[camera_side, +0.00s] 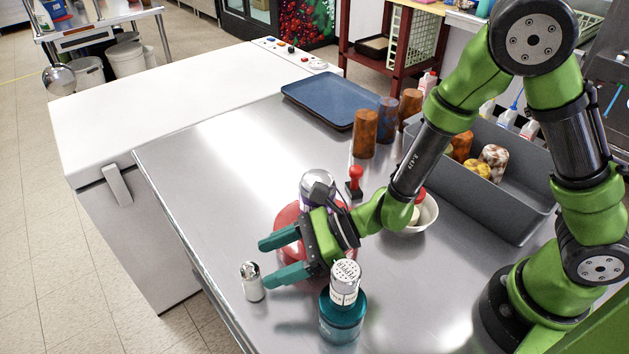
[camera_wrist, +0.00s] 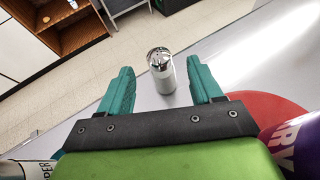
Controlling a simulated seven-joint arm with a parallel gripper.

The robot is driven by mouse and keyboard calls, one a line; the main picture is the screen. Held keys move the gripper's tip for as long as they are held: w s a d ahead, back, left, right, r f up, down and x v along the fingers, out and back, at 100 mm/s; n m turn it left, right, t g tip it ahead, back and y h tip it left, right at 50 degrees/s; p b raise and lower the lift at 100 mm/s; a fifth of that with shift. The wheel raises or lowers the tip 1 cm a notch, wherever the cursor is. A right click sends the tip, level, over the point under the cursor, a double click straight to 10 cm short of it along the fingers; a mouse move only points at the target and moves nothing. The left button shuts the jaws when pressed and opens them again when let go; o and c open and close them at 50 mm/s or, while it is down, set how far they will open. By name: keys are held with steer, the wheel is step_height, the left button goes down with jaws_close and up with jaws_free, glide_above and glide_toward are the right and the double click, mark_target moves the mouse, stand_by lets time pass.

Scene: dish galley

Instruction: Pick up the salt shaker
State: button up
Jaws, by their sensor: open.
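The salt shaker (camera_side: 252,282) is a small white cylinder with a shiny metal cap. It stands upright near the table's edge in the side view. In the wrist view the salt shaker (camera_wrist: 161,71) appears ahead, between the lines of the two fingers and closer to the right one. My gripper (camera_side: 262,263) has teal fingers spread apart with nothing held. In the wrist view my gripper (camera_wrist: 163,80) is open with the shaker near its fingertips. I cannot tell whether a finger touches the shaker.
A white bowl (camera_side: 425,217) and a grey bin (camera_side: 520,205) stand right. The front left tabletop is clear.

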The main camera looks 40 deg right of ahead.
mark_target(248, 269)
steer(key=x, duration=0.5)
steer(key=shift+w+a+f, duration=0.1)
steer(key=shift+a, duration=0.1)
steer(key=c, duration=1.1)
